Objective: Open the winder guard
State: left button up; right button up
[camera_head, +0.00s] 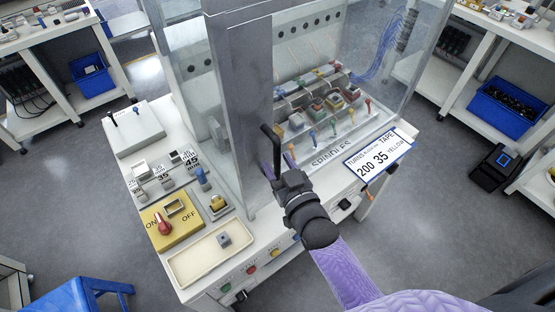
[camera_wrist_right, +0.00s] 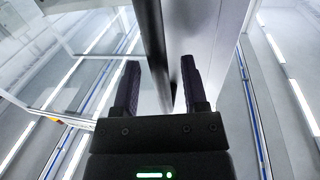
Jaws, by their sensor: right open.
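The winder guard (camera_head: 240,110) is a clear-walled enclosure with a grey metal frame, standing on the white machine. Several spindles with coloured parts show behind its clear panel. A black bar handle (camera_head: 272,150) stands out from the grey front post. My right gripper (camera_head: 284,172) is at the lower part of this handle, its fingertips partly hidden in the head view. In the right wrist view the gripper (camera_wrist_right: 160,88) is open, and the dark handle bar (camera_wrist_right: 153,45) runs between its two fingers. Contact with the fingers cannot be told. My left gripper is not in view.
A yellow ON/OFF switch plate (camera_head: 172,222) with a red knob and a cream tray (camera_head: 205,256) holding a small grey part lie left of my arm. A sign (camera_head: 378,160) reads 200, 35, YELLOW. Side benches with blue bins (camera_head: 510,105) stand apart, with floor between.

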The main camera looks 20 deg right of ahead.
jog(key=shift+w, duration=0.4)
grip_shut()
dwell(1.2)
